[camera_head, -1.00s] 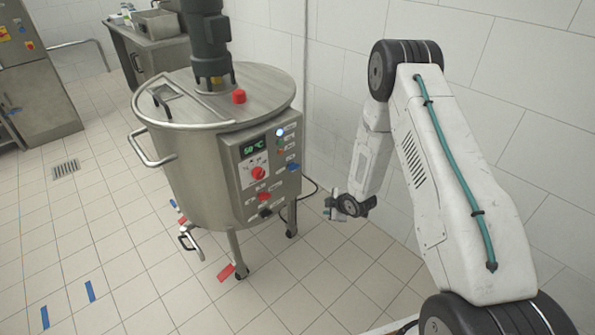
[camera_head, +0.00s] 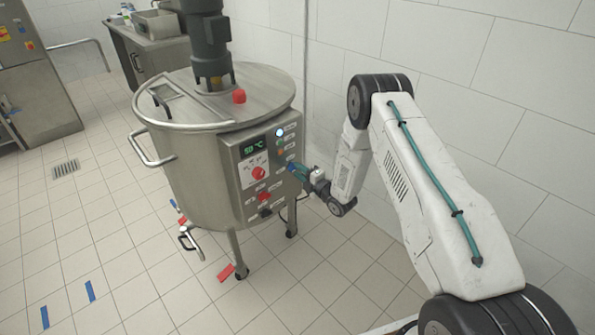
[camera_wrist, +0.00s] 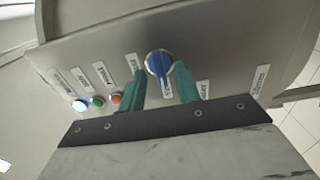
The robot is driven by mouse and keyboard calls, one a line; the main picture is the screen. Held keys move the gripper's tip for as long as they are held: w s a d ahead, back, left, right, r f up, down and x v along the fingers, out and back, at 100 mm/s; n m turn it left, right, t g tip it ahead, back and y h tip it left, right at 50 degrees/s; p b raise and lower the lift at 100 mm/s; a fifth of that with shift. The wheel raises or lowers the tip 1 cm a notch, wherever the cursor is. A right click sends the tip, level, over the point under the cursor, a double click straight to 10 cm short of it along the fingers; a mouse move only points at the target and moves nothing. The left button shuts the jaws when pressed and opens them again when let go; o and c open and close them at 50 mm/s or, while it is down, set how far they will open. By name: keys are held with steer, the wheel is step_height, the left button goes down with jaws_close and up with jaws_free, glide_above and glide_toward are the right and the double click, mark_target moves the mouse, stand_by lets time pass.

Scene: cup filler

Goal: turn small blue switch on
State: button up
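The small blue switch (camera_wrist: 158,63) is a round knob on the control panel of a steel tank. In the wrist view it lies just ahead of and between the two teal fingers of my gripper (camera_wrist: 166,84). The fingers are apart, one on each side of the knob, with a gap showing. In the head view the switch is mostly hidden by my gripper (camera_head: 297,170), which is at the right part of the panel (camera_head: 247,198).
The panel carries a red knob (camera_head: 259,173), a temperature display (camera_head: 254,146) and several lit buttons, including a white-blue one (camera_wrist: 79,105) and an orange one (camera_wrist: 117,98). The tank (camera_head: 190,185) stands near a tiled wall (camera_head: 440,75). Floor in front is open.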

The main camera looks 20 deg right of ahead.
steer(key=shift+w+a, duration=0.35)
steer(key=shift+w, duration=0.3)
jaws_close()
